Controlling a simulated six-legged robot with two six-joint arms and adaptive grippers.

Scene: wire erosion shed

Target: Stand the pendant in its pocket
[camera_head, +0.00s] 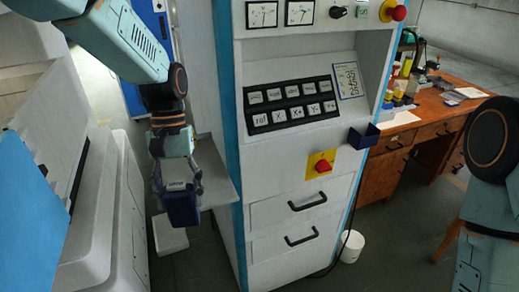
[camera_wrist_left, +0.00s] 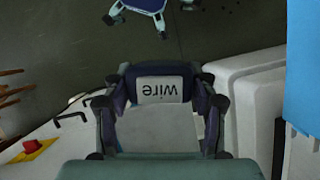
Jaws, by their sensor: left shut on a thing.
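The pendant (camera_head: 182,208) is a dark blue block with a pale label, hanging below my left gripper (camera_head: 177,184) at the left of the head view. My left gripper is shut on it. In the left wrist view the pendant (camera_wrist_left: 160,70) sits between the fingers, its label reading "wire" upside down. The pocket (camera_head: 363,135) is a small dark blue holder on the right edge of the machine cabinet's front. The pendant is well to its left and lower in the picture, apart from it. The pocket's inside is hard to see. My right gripper is out of view.
The white and blue cabinet (camera_head: 270,180) stands between pendant and pocket, with a black key panel (camera_head: 291,104), a red stop button (camera_head: 322,167) and drawer handles jutting out. A grey shelf (camera_head: 217,172) is beside the pendant. A wooden desk (camera_head: 430,125) stands behind right.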

